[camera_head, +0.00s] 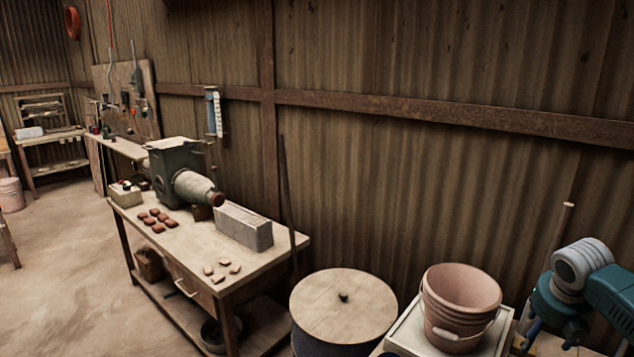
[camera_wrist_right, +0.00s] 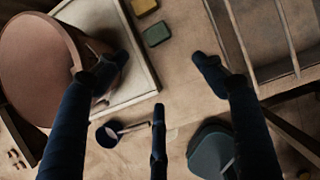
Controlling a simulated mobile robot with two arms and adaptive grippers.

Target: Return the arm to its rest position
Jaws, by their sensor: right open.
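My right arm shows at the right edge of the head view in teal and grey, with its right gripper (camera_head: 537,330) low beside the pink bucket and partly cut off by the frame. In the right wrist view the dark fingers of this gripper (camera_wrist_right: 160,85) are spread wide, with nothing between them. One finger overlaps the edge of the white tray in that picture. My left gripper is in neither view.
A pink bucket (camera_head: 460,300) stands on a white tray (camera_head: 408,329), left of my right gripper. A round lidded drum (camera_head: 343,312) and a workbench (camera_head: 278,256) with a press (camera_head: 176,170) stand further left. Yellow (camera_wrist_right: 143,6) and green (camera_wrist_right: 156,34) blocks lie beside the tray.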

